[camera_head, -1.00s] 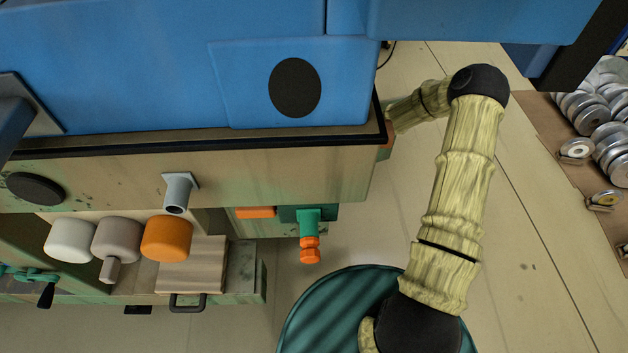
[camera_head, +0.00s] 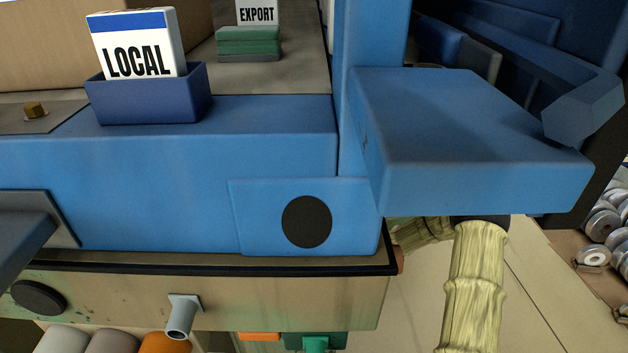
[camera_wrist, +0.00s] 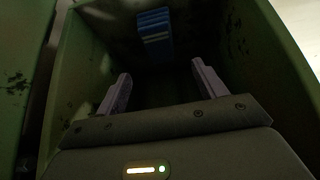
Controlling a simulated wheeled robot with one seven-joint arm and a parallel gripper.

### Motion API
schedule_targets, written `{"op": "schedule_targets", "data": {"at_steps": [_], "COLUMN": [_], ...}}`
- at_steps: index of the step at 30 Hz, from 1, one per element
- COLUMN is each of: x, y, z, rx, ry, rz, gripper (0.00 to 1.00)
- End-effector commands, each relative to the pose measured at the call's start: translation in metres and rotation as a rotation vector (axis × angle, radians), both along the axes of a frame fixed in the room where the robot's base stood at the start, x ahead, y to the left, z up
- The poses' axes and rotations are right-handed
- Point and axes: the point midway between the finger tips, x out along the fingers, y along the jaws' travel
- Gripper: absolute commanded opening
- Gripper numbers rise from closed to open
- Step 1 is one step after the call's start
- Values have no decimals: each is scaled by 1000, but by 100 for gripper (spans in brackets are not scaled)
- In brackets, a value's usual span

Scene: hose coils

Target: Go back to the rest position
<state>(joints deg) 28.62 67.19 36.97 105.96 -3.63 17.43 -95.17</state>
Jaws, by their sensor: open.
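My gripper (camera_wrist: 162,88) shows in the wrist view with its two pale purple fingers spread apart. Nothing is between them. The fingers point into a dim green-walled space (camera_wrist: 270,50). A blue banded object (camera_wrist: 155,33) is beyond the fingertips, toward the far end of that space. It is apart from the fingers, and its lower part fades into shadow. My gripper does not show in the head view.
In the head view a blue bench body (camera_head: 130,185) and a jutting blue block (camera_head: 470,130) fill much space. A LOCAL card (camera_head: 137,45) stands in a blue holder (camera_head: 150,103). An EXPORT card (camera_head: 257,14) stands behind. Metal discs (camera_head: 603,225) lie far right. Floor shows lower right.

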Motion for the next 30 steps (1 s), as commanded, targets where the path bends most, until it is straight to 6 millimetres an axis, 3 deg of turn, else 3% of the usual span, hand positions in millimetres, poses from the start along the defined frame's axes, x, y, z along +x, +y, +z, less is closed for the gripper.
{"op": "schedule_targets", "data": {"at_steps": [18,24,30], "x": [1,2,2], "y": [52,60,60], "z": [-80,-94,-94], "rx": [0,-1,0], "ry": [2,0,0], "rz": [2,1,0], "gripper": [70,70,70]}}
